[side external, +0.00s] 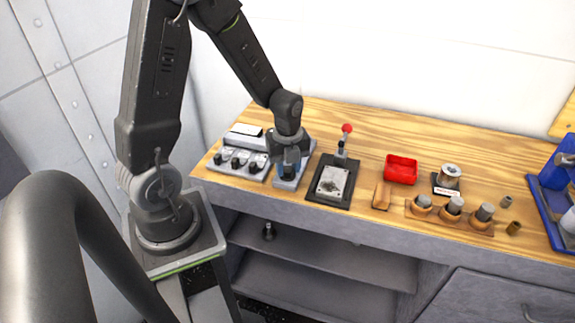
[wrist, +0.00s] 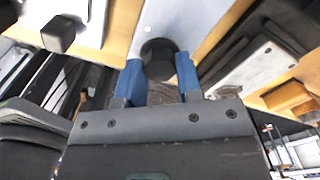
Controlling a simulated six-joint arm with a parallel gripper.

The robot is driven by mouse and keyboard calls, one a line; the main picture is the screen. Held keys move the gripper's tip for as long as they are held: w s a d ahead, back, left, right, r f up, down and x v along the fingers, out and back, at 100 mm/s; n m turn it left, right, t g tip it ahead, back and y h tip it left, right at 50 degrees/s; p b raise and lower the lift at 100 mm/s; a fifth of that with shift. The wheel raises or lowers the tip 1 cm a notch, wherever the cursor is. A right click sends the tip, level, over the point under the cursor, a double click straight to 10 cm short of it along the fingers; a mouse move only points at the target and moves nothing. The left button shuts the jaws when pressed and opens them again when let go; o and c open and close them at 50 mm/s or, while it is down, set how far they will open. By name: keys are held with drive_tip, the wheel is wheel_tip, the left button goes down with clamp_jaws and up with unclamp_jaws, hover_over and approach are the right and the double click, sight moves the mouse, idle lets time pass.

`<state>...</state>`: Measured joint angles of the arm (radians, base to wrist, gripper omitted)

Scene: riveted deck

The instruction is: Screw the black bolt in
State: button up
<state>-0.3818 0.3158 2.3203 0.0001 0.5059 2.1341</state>
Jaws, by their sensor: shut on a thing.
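The black bolt (wrist: 158,52) shows in the wrist view as a dark round head between the blue fingertips of my gripper (wrist: 161,66). The jaws are shut on it. It is over a light grey plate (wrist: 168,18), and how deep it sits is hidden. In the side view my gripper (side external: 289,170) points down at the grey plate (side external: 284,184) near the bench's front edge. The bolt is hidden there by the gripper.
A grey panel with several black knobs (side external: 240,160) lies close on the left. A black-framed plate (side external: 333,182) with a red-knobbed lever (side external: 346,129) is close on the right. Beyond are a red tray (side external: 401,169) and a wooden holder with grey cylinders (side external: 450,216).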

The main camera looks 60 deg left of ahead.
sight(287, 169)
drive_tip(key=m, duration=0.4)
drive_tip(key=shift+w+r+m, duration=0.1)
drive_tip(key=shift+m, duration=2.5)
drive_tip(key=o, duration=0.9)
drive_tip(key=shift+o, duration=0.2)
wheel_tip(287, 169, up, 14)
